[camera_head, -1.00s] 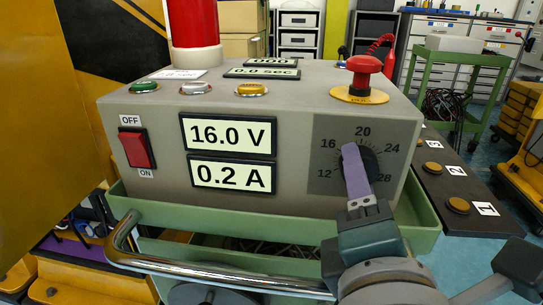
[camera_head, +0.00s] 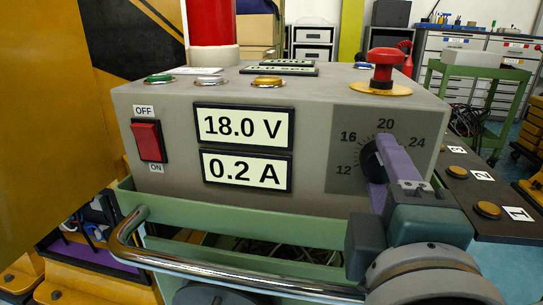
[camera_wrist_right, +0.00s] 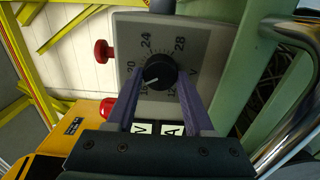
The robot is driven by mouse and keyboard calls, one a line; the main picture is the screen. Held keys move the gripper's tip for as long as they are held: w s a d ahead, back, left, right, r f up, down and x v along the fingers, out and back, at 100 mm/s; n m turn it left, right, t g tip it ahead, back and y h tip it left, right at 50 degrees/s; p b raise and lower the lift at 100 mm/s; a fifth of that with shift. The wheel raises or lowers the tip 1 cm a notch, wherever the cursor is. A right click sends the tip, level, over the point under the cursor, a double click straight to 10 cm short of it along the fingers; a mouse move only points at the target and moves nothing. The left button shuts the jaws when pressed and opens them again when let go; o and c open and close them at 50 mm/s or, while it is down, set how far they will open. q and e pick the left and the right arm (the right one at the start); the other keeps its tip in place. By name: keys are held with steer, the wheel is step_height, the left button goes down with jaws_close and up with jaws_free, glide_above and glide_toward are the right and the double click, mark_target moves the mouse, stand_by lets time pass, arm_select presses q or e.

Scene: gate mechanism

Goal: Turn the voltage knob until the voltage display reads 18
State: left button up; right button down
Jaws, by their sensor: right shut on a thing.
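The voltage display (camera_head: 243,126) on the grey control box (camera_head: 320,95) reads 18.0 V. The black voltage knob (camera_head: 371,160) sits on the darker dial panel at the box's right front, partly hidden by my fingers; in the right wrist view the knob (camera_wrist_right: 158,72) shows whole. Its white mark points between 16 and 20 on the scale. My right gripper (camera_head: 386,158) is shut on the knob, with one purple finger on each side of it. My left gripper is in neither view.
Below the voltage display, the current display (camera_head: 246,169) reads 0.2 A. A red rocker switch (camera_head: 147,142) is at the left, and a red emergency button (camera_head: 385,66) stands on top. A chrome handle (camera_head: 230,271) runs along the green cart's front, below the box.

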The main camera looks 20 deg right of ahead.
steer(key=shift+c, duration=1.4)
jaws_free()
steer(key=v, duration=1)
